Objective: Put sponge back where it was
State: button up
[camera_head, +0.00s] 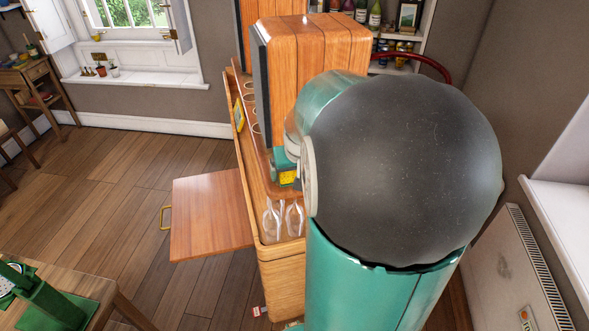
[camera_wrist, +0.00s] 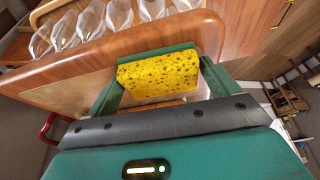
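The yellow speckled sponge (camera_wrist: 158,75) sits between the two green fingers of my gripper (camera_wrist: 160,85) in the wrist view, spanning the gap from one finger to the other. My gripper looks shut on it. In the head view a small yellow part of the sponge (camera_head: 288,177) shows beside my gripper, over the wooden cabinet top (camera_head: 256,165). My own arm hides most of the gripper and the right part of the cabinet there. Behind the sponge in the wrist view is a rounded wooden edge (camera_wrist: 75,62).
Clear glasses (camera_head: 272,220) stand close to my gripper; several glasses (camera_wrist: 65,28) line up in the wrist view. A wooden panel with a brass handle (camera_head: 208,215) sticks out left of the cabinet. A tall wooden box (camera_head: 308,60) stands behind. The floor at left is partly free.

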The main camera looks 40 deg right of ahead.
jog(key=shift+o, duration=0.7)
jog(key=shift+r, duration=0.3)
jog(key=v, duration=1.1)
jog(key=s+a+n+t+y, duration=0.1)
jog(key=s+a+n, duration=0.2)
jog(key=a, duration=0.9)
jog(key=s+a+n+y, duration=0.1)
jog(key=s+a+n, duration=0.2)
jog(key=a, duration=0.9)
jog(key=shift+s+a+t, duration=0.35)
jog(key=shift+s+t, duration=0.05)
jog(key=shift+c, duration=0.5)
